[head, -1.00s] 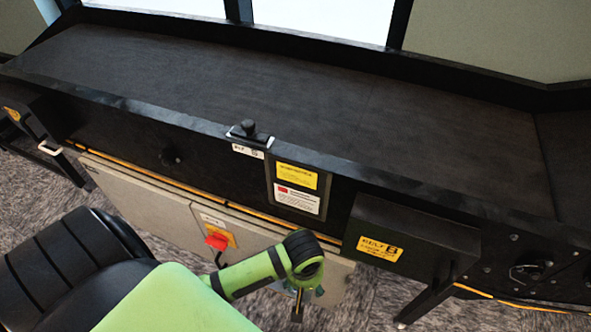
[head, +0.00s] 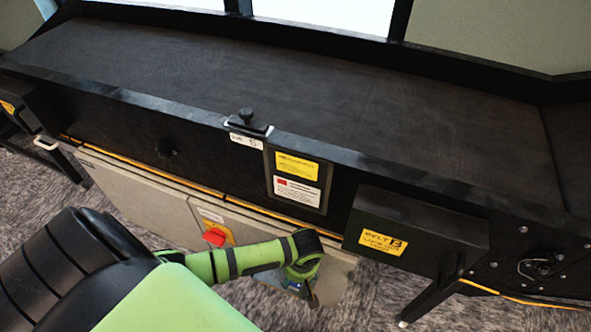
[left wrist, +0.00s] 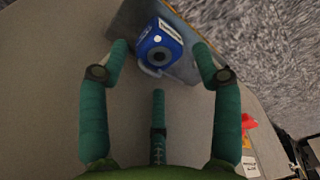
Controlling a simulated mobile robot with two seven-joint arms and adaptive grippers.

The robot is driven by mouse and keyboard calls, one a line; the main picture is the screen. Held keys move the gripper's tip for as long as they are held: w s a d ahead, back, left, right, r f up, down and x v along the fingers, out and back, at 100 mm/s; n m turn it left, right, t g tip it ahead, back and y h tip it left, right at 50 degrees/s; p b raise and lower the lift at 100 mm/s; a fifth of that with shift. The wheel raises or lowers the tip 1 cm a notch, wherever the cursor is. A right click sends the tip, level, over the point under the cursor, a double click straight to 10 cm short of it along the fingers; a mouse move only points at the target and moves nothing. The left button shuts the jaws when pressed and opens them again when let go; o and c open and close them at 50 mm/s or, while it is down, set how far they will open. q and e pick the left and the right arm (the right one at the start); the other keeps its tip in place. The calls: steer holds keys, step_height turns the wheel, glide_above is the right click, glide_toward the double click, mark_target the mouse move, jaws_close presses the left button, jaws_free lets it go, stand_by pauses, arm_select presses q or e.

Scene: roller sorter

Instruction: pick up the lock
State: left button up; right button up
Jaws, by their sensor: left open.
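The blue lock (left wrist: 160,46), with a white label and a pale shackle, shows at the top of the left wrist view. It lies against a grey metal plate (left wrist: 186,72) with a tan edge; how it is held there cannot be told. My left gripper (left wrist: 159,76) is open, with two teal fingers reaching up on either side of the lock and a third finger below it. Nothing is between the fingers' grip. In the head view, my left gripper (head: 309,291) is low in front of the cabinet, mostly behind my wrist. The right gripper is not in view.
A beige cabinet (head: 135,190) with a red switch (head: 215,236) stands under the black conveyor (head: 300,95). A black box labelled Belt B (head: 420,222) juts out at the right. The red switch part (left wrist: 248,122) also shows in the left wrist view.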

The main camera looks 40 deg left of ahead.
arm_select(q)
steer(key=f, duration=0.1)
steer(key=f+b, duration=0.1)
steer(key=f, duration=0.1)
steer(key=shift+a+f, duration=0.3)
steer(key=shift+f, duration=0.1)
steer(key=shift+f+b, duration=0.25)
steer(key=shift+b, duration=0.05)
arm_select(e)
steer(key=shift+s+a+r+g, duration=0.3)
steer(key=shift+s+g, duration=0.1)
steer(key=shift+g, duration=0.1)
arm_select(q)
jaws_close()
steer(key=shift+r, duration=0.1)
